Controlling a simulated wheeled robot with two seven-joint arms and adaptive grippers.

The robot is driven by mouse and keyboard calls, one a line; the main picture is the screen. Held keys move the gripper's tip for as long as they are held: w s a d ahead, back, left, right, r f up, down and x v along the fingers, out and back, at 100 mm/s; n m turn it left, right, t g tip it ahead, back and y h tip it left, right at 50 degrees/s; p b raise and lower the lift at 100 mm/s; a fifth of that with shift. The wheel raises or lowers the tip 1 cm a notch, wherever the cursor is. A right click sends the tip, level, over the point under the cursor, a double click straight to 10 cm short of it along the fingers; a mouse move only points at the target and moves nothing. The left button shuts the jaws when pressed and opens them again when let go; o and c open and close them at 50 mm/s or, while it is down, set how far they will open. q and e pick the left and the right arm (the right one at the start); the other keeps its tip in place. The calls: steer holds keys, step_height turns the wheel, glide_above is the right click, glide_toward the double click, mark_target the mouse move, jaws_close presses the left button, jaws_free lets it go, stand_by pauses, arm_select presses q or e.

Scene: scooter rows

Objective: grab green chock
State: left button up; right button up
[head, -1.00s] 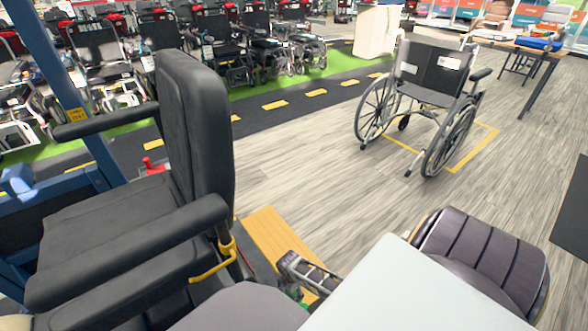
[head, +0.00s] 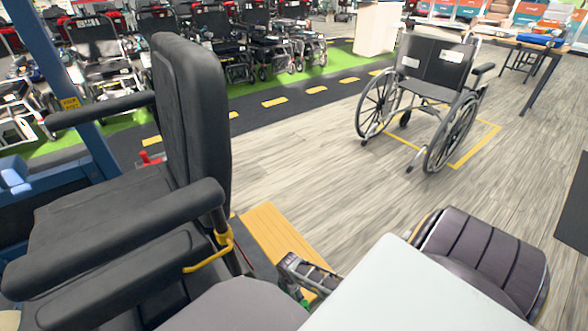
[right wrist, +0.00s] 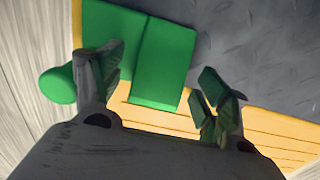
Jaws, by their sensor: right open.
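The green chock (right wrist: 160,52) shows in the right wrist view, at the edge of a yellow plank and a dark textured plate. Its sloped block lies ahead of and between the fingers of my right gripper (right wrist: 160,78). A green rounded end (right wrist: 58,85) shows left of the left finger; I cannot tell whether it belongs to the chock. The fingers are apart, with green pads, and do not visibly grip the chock. In the head view my right gripper (head: 303,283) is low in the middle, partly hidden by my arm. My left gripper is not in view.
A black padded scooter seat (head: 190,110) with armrests stands close at left. A yellow plank (head: 270,232) lies beside it on the floor. A wheelchair (head: 425,95) stands in a yellow floor square. Open wooden floor lies between them.

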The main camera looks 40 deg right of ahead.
stand_by(0.5)
steer(key=c, duration=1.3)
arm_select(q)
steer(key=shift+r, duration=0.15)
arm_select(e)
steer(key=shift+r, duration=0.15)
steer(key=shift+c, duration=0.2)
steer(key=shift+r+p, duration=1.35)
steer(key=shift+r, duration=0.35)
step_height(320, 180, up, 3)
steer(key=shift+r+p, duration=0.2)
steer(key=shift+p, duration=0.9)
steer(key=shift+r+p, duration=0.6)
steer(key=shift+r, duration=0.35)
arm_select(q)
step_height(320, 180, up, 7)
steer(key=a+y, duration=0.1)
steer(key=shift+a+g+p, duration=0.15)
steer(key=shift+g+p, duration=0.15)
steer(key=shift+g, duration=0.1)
arm_select(e)
steer(key=shift+r, duration=0.5)
